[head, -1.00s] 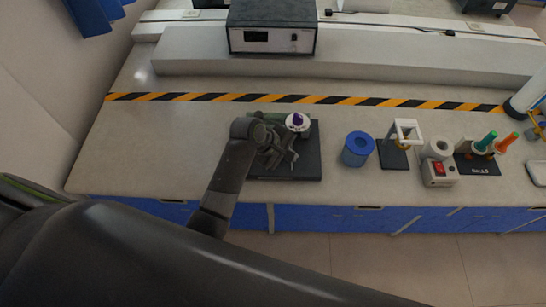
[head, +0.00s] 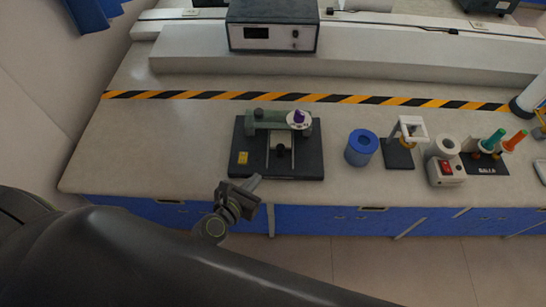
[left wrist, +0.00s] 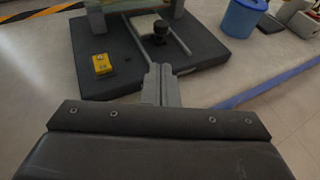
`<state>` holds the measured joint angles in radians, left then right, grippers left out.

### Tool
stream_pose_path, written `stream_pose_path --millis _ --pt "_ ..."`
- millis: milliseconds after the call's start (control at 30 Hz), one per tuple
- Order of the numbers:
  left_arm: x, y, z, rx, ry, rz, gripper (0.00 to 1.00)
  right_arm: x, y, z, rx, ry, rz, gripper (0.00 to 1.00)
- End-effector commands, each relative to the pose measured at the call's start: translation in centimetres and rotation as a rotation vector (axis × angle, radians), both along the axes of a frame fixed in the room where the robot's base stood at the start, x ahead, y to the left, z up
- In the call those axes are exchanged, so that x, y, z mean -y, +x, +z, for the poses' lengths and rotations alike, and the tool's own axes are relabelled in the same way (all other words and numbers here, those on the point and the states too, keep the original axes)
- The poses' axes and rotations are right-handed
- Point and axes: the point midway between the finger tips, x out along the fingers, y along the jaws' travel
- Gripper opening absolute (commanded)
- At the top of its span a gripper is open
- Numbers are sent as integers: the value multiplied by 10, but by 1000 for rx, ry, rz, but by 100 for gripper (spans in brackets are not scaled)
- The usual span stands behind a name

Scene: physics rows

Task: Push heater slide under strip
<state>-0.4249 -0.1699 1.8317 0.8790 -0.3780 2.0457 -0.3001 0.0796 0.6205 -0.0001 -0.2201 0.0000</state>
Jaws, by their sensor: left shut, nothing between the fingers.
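A black base plate (head: 305,165) on the bench carries a grey-green bridge (head: 268,117) with a white dial and purple knob (head: 299,117). The heater slide (head: 282,141), a pale piece with a small black knob, sits on the base at the bridge's front side. In the left wrist view the slide's black knob (left wrist: 160,30) shows beyond my fingers. I cannot make out the strip itself. My left gripper (head: 256,181) is shut and empty near the bench's front edge, apart from the slide. Its closed fingers also show in the left wrist view (left wrist: 161,82). My right gripper is not in view.
A blue cylinder (head: 361,148), a white-framed stand (head: 408,135), a box with a red switch (head: 445,170) and a holder with green and orange pieces (head: 486,158) stand to the right. A yellow-black tape line (head: 200,95) runs behind. The bench left of the base is clear.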

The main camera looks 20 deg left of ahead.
Motion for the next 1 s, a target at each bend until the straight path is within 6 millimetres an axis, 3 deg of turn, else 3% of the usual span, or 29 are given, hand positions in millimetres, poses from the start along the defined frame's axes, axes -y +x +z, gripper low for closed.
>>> stream_pose_path --millis 367,500,733,1000 --pt "13 70 -26 3 4 -4 0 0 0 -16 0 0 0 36" --pt "17 89 -25 2 4 -4 0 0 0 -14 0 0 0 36" --pt "20 106 -26 0 3 -1 0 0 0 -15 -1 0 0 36" --pt "20 107 -26 0 3 -1 0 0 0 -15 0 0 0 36"
